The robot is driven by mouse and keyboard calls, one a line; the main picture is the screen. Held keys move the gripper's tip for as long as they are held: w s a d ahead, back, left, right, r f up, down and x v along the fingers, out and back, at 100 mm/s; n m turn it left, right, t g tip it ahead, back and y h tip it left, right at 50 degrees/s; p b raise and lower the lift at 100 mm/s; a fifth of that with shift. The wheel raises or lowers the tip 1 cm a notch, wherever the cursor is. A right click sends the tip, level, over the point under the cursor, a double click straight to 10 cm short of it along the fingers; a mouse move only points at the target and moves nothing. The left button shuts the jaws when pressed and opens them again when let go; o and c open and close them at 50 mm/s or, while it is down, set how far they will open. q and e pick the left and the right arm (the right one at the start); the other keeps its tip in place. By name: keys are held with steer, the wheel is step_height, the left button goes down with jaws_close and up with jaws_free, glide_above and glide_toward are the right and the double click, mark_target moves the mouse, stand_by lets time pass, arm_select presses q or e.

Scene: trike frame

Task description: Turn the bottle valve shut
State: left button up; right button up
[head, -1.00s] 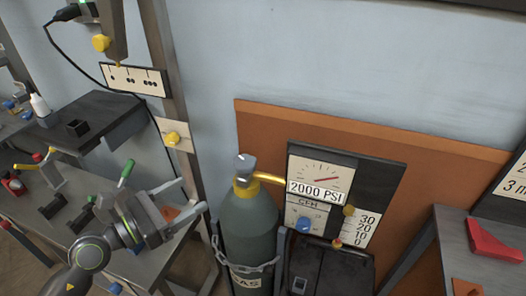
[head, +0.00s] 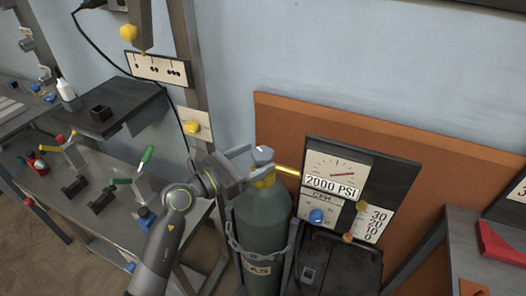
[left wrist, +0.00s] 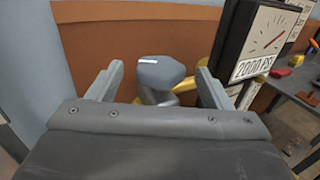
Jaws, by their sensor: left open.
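The bottle valve (head: 262,155) is a grey knob with a white mark on top, above a yellow collar on the dark green gas bottle (head: 262,215). My left gripper (head: 248,162) is open at the valve's left side in the head view. In the left wrist view the grey knob (left wrist: 160,72) lies between the two open fingers, slightly beyond their tips, with a gap on each side. I cannot tell whether any finger touches it. The gauge (head: 337,170) beside it reads 2000 PSI. My right gripper is not in view.
A yellow pipe (head: 288,171) runs from the valve to the gauge panel. A chain (head: 258,255) holds the bottle. A metal post (head: 190,85) stands behind my left arm. A workbench with clamps (head: 110,205) is at left, and a red piece (head: 500,245) lies on the right bench.

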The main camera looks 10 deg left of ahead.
mark_target(253, 159)
arm_select(q)
steer(key=shift+x, duration=1.65)
steer(key=c, duration=1)
